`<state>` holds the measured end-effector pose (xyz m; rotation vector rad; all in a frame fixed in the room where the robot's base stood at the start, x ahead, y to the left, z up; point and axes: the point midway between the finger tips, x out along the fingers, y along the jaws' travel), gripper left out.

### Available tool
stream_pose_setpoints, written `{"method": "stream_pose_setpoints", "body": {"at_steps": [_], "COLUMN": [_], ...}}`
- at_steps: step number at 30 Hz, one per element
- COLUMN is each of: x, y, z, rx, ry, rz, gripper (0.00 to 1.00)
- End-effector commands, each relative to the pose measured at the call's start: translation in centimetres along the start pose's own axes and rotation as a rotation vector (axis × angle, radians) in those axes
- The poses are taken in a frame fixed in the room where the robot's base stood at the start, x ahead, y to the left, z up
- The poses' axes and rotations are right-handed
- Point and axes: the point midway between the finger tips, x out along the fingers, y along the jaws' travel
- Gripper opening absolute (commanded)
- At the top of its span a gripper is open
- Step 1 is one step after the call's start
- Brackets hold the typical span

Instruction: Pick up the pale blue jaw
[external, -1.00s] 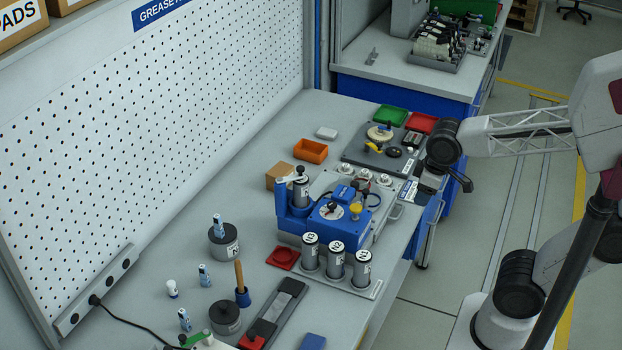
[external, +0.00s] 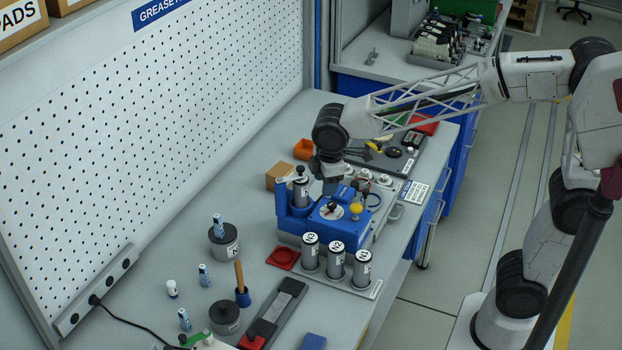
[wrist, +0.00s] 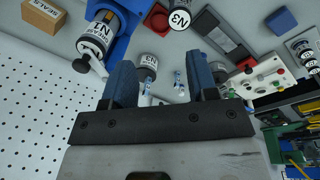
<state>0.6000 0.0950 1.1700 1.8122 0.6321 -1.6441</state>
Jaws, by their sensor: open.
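No part is clearly a pale blue jaw. A flat blue block (external: 312,342) lies at the near edge of the bench, and a blue block also shows at the upper right of the wrist view (wrist: 281,20). I cannot tell whether it is the jaw. My gripper (external: 328,185) is above the back of the blue fixture (external: 300,222), well away from that block. In the wrist view my gripper's two blue fingers (wrist: 160,65) are spread wide, with nothing held between them.
Numbered grey canisters (external: 336,257) stand upright in a row before the fixture, and another canister (external: 300,190) stands in it. A cardboard box (external: 281,176) and an orange bin (external: 303,150) are behind. A wooden-handled tool (external: 240,276) stands upright near small tubes. The pegboard (external: 190,100) bounds the left.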

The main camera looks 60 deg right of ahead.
Motion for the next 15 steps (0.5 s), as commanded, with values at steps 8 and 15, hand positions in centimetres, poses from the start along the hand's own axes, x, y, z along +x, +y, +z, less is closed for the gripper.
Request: {"method": "stream_pose_setpoints", "body": {"at_steps": [8,15], "x": [2.6,5.4], "y": [1.6,2.2], "z": [-7.6,-14.0], "rx": [-0.194,-0.363], "ry": [-0.029,-0.051], "rz": [-0.009,-0.018], "gripper": [0.53,0.53]}}
